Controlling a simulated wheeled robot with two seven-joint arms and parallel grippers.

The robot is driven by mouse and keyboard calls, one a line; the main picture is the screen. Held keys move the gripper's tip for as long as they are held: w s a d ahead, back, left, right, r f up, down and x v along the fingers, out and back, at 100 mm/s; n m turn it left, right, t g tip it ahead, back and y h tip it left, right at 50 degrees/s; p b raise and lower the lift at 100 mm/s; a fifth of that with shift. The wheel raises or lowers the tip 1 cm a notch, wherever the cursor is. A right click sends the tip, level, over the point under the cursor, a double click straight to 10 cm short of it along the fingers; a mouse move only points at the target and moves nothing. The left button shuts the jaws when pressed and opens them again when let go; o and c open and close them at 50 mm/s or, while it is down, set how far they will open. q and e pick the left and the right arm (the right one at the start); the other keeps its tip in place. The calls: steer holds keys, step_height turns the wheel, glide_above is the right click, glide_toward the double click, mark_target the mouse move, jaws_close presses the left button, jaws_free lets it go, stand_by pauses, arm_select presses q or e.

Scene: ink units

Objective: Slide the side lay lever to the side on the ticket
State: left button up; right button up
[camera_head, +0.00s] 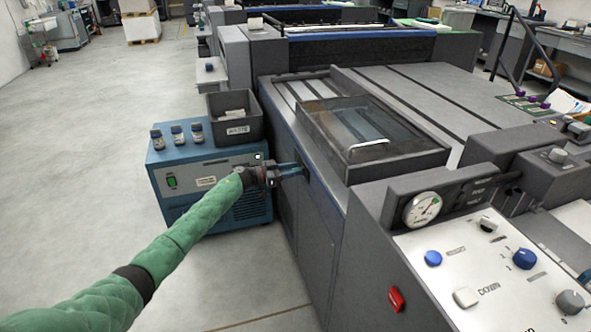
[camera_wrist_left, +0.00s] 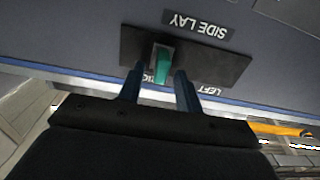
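The side lay lever (camera_wrist_left: 163,60) is a small green tab on a black plate (camera_wrist_left: 215,63) on the machine's side, below a "SIDE LAY" label (camera_wrist_left: 195,24) that shows upside down in the left wrist view. My left gripper (camera_wrist_left: 160,72) has its two blue fingers apart, one on each side of the lever. The right-hand finger looks very close to it; I cannot tell whether they touch. "LEFT" (camera_wrist_left: 210,91) reads beside the right-hand finger; another word is mostly hidden between the fingers. In the head view my left gripper (camera_head: 291,170) reaches the machine's side and the lever is hidden. I cannot make out a ticket.
The grey press (camera_head: 320,235) fills the right. A control panel (camera_head: 470,262) lies at the front right. Open floor (camera_head: 80,140) lies left.

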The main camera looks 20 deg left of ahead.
mark_target(299, 156)
arm_select(q)
steer(key=shift+w+d, duration=0.35)
steer(key=shift+d, duration=0.2)
arm_select(e)
steer(key=shift+r, duration=0.2)
arm_select(q)
jaws_close()
steer(key=shift+w+a, duration=0.15)
steer(key=shift+w, duration=0.15)
steer(key=w+a, duration=0.1)
steer(key=w+a+b, duration=0.1)
steer(key=w, duration=0.1)
steer(key=w+a+b, duration=0.1)
steer(key=w, duration=0.1)
steer(key=shift+w+a+f, duration=0.1)
steer(key=shift+a, duration=0.15)
steer(key=shift+w+a, duration=0.15)
steer(key=shift+r, duration=0.2)
arm_select(e)
step_height(299, 156, down, 9)
steer(key=s+t, duration=0.1)
steer(key=shift+r, duration=0.15)
arm_select(q)
steer(key=shift+a, duration=0.1)
arm_select(e)
steer(key=shift+s+d, duration=0.1)
